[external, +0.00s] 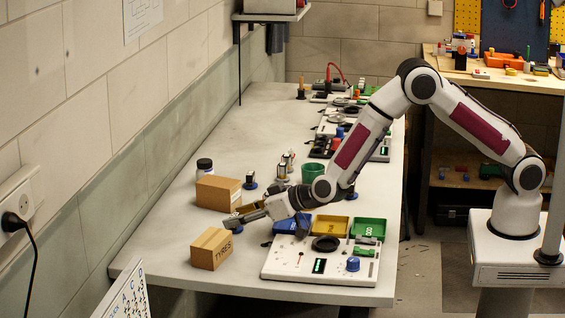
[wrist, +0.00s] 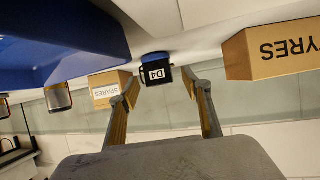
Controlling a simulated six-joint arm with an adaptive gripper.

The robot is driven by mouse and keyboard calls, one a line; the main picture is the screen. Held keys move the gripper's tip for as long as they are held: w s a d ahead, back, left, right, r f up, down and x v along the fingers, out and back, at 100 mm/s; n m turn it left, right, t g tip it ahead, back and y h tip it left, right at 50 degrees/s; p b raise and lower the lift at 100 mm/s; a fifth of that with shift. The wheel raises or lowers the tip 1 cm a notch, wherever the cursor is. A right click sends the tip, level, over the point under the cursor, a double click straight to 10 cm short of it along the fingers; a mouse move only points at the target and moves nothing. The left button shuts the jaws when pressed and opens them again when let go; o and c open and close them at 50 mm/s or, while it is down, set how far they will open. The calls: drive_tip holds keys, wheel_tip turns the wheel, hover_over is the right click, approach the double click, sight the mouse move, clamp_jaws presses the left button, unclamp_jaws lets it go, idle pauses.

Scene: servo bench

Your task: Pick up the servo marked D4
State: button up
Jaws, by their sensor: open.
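In the external view my gripper (external: 238,215) is low over the bench, pointing left, and mostly hides the servo; a bit of blue shows below the fingers. My gripper is open and empty.
The TYRES box (external: 211,249) and the SPARES box (external: 218,193) flank my gripper; the TYRES box (wrist: 268,52) and SPARES box (wrist: 106,90) also show in the wrist view. A white panel (external: 280,272) with trays lies right. Other servos (external: 250,181) stand farther back.

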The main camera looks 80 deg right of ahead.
sight(240, 228)
drive_tip(key=c, duration=1.2)
drive_tip(key=shift+r, duration=0.15)
wheel_tip(240, 228, up, 10)
idle(0.5)
